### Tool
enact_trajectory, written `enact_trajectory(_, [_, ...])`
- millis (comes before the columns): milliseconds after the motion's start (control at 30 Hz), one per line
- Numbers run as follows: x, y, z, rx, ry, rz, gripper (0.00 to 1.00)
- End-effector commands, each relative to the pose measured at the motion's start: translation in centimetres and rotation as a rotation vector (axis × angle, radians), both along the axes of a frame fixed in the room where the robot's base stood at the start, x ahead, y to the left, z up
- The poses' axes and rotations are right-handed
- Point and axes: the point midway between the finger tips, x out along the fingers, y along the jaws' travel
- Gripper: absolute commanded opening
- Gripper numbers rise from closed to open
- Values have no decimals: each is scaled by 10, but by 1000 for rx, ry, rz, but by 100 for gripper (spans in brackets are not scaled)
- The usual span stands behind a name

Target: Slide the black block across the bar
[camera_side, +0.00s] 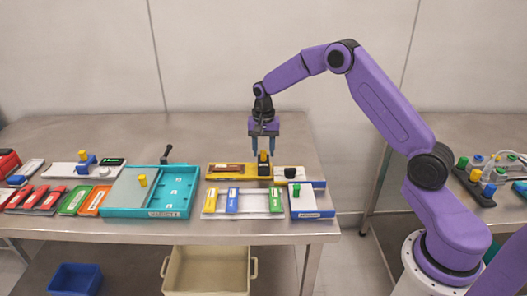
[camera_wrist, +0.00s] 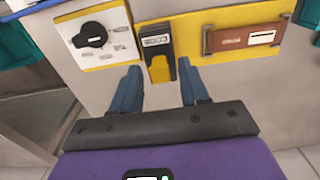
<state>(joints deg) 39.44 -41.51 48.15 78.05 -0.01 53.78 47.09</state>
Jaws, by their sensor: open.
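The black block (camera_side: 263,168) sits at the right end of the yellow bar (camera_side: 245,171) in the side view. In the wrist view the block (camera_wrist: 156,42) has a printed label and a yellow tab (camera_wrist: 161,70) on its near side. The bar (camera_wrist: 188,32) runs to the right from it, and a brown labelled piece (camera_wrist: 240,38) is mounted farther along. My gripper (camera_side: 262,152) points down above the block. In the wrist view its open fingers (camera_wrist: 160,75) lie on either side of the tab, with gaps showing. I cannot tell whether the fingertips reach the block's height.
A white dial panel (camera_wrist: 115,25) with a black knob stands beside the block. In the side view, a rack of coloured strips (camera_side: 242,212) and a green-button panel (camera_side: 311,207) lie in front. A teal tray (camera_side: 117,213) is to the left. Bare table lies behind the bar.

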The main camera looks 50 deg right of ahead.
Motion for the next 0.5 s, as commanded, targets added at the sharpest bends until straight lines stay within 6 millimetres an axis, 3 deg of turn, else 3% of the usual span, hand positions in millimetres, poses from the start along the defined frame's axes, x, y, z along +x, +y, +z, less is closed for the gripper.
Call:
enact_trajectory(433, [0, 0, -11, 1, -1, 0, 45])
enact_trajectory(467, [0, 0, -11, 0, 0, 0, 38])
enact_trajectory(500, [0, 0, -11, 0, 0, 0, 25])
